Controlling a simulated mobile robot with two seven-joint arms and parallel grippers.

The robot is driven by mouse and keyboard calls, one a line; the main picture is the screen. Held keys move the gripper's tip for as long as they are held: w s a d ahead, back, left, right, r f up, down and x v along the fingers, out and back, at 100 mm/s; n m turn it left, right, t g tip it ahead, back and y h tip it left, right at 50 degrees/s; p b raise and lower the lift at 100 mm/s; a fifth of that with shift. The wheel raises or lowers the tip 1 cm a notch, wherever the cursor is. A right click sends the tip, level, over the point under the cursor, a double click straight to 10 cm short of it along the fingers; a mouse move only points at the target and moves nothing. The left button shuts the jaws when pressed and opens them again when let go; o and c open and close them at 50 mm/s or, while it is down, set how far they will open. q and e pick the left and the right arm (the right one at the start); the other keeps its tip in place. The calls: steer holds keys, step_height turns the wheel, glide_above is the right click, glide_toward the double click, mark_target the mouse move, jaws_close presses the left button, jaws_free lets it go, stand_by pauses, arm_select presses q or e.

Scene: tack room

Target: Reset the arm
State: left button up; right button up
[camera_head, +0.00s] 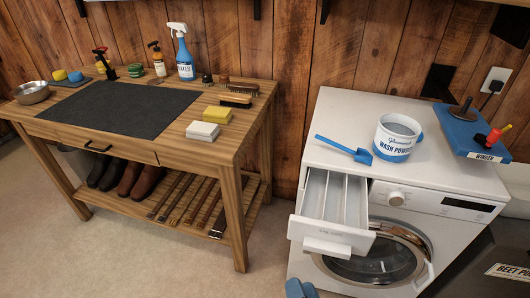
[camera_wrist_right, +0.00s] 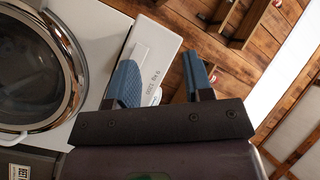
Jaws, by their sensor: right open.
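My right gripper (camera_head: 299,289) shows only as blue fingertips at the bottom edge of the head view, in front of the washing machine and below its pulled-out drawer. In the right wrist view, my right gripper (camera_wrist_right: 161,82) has its two blue fingers apart, with nothing held between them. The white drawer front (camera_wrist_right: 151,55) shows beyond the fingers there. In the head view the detergent drawer (camera_head: 330,238) stands open, its compartments visible. My left gripper is in neither view.
On the washing machine (camera_head: 439,189) stand a wash powder tub (camera_head: 396,139), a blue scoop (camera_head: 345,148) and a blue board with pegs (camera_head: 468,136). Left is a wooden bench (camera_head: 190,152) with brushes, bottles, sponges and a dark mat (camera_head: 118,111). Floor (camera_head: 180,262) between them is clear.

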steer(key=s+d+f+n+g+h, duration=0.1)
steer(key=s+d+n+g, duration=0.1)
steer(key=d, duration=0.4)
steer(key=s+d+f+n+g+h+p, duration=0.1)
steer(key=s+d+n+g+h, duration=0.1)
steer(key=d, duration=0.4)
steer(key=s+d+f+n+g+h+p, duration=0.1)
steer(key=s+d+n, duration=0.3)
steer(key=s+d, duration=0.2)
steer(key=shift+d+f+g+h, duration=0.3)
steer(key=shift+d+f+g, duration=0.1)
steer(key=shift+d, duration=0.2)
steer(key=shift+s, duration=0.1)
